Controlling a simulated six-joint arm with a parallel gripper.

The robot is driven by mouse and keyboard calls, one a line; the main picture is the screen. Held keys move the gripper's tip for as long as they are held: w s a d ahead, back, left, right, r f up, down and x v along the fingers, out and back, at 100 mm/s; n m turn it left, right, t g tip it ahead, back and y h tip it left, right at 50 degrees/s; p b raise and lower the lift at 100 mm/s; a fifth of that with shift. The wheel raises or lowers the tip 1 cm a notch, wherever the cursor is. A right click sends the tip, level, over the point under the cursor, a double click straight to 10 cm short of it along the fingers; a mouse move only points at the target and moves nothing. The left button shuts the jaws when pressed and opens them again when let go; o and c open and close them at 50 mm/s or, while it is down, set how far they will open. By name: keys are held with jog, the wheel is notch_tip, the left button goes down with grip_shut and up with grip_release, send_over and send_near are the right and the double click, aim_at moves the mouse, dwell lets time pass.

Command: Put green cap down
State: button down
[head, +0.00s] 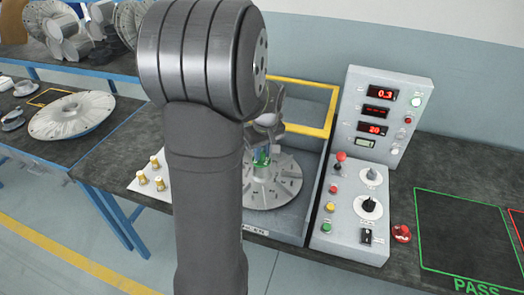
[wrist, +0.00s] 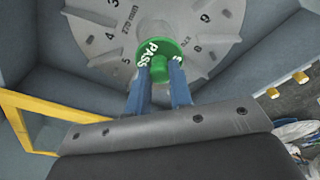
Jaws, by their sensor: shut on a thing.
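The green cap (wrist: 157,52) shows in the wrist view with white "PASS" lettering on it. My gripper (wrist: 159,75) has its blue fingers shut on the cap's near side. The cap is in front of the grey numbered disc (wrist: 107,37), over its middle; I cannot tell whether it touches the disc. In the head view, the cap (head: 261,158) and my gripper (head: 262,148) show small beside my arm, over the grey disc (head: 275,190) in the test bay. My arm hides part of the disc and bay.
A yellow frame (head: 308,128) stands around the back of the bay. A control panel (head: 372,130) with red displays and knobs stands right of it. A plate with brass pegs (head: 150,180) lies to the left. A green-outlined PASS area (head: 460,235) at the right is empty.

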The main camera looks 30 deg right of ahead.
aim_at(265, 164)
jog(key=shift+f, duration=0.15)
jog(key=c, duration=1.3)
grip_release()
jog(key=r, duration=0.4)
jog(key=s+r, duration=0.1)
jog(key=r, duration=0.7)
jog(key=shift+s+d+r, duration=0.1)
jog(key=shift+s+r, duration=0.05)
jog(key=shift+s, duration=0.25)
